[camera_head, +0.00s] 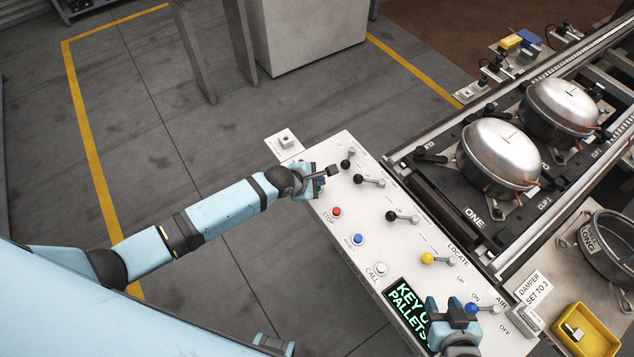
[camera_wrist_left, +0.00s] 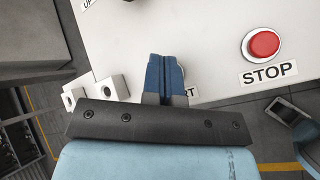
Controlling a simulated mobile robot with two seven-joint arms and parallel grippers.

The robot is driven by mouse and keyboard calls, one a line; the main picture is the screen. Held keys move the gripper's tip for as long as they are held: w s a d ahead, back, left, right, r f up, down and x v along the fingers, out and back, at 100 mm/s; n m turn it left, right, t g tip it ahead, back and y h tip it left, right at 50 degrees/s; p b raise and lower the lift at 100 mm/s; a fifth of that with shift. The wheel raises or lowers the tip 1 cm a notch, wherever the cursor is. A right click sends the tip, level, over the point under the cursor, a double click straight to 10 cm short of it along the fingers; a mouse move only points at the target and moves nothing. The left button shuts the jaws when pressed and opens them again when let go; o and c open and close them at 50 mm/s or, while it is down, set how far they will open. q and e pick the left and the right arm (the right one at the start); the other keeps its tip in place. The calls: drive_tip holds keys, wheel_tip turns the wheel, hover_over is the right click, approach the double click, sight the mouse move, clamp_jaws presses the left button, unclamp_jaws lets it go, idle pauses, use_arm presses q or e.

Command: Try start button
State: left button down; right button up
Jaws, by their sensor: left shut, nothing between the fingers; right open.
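The white control panel (camera_head: 400,235) carries a red stop button (camera_head: 337,211), a blue button (camera_head: 358,238) and a white call button (camera_head: 381,268). My left gripper (camera_head: 318,184) is over the panel's far left corner, beyond the stop button. In the left wrist view its blue fingers (camera_wrist_left: 166,76) are shut and empty, covering most of a label (camera_wrist_left: 190,92) ending in "RT". The start button is hidden behind my gripper; I cannot tell whether the fingers touch it. The stop button (camera_wrist_left: 264,44) lies right of the fingers. My right gripper (camera_head: 452,312) is open over the panel's near end.
A green-lettered display (camera_head: 408,300) is partly covered. Two metal compressors (camera_head: 500,150) sit on a pallet at right. A yellow tray (camera_head: 585,330) stands lower right.

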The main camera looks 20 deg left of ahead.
use_arm(q)
drive_tip(key=shift+r+p, duration=0.4)
drive_tip(key=shift+r, duration=0.15)
use_arm(e)
drive_tip(key=shift+r, duration=0.75)
use_arm(q)
drive_tip(key=shift+r+p, duration=0.4)
wheel_tip(320, 180, up, 2)
drive_tip(key=p, duration=0.2)
drive_tip(key=shift+r+p, duration=0.2)
drive_tip(key=shift+p, duration=0.1)
drive_tip(key=shift+r+p, duration=0.5)
drive_tip(key=shift+r, duration=0.35)
use_arm(e)
wheel_tip(320, 180, up, 4)
drive_tip(key=shift+r, duration=0.2)
drive_tip(key=shift+f, duration=0.25)
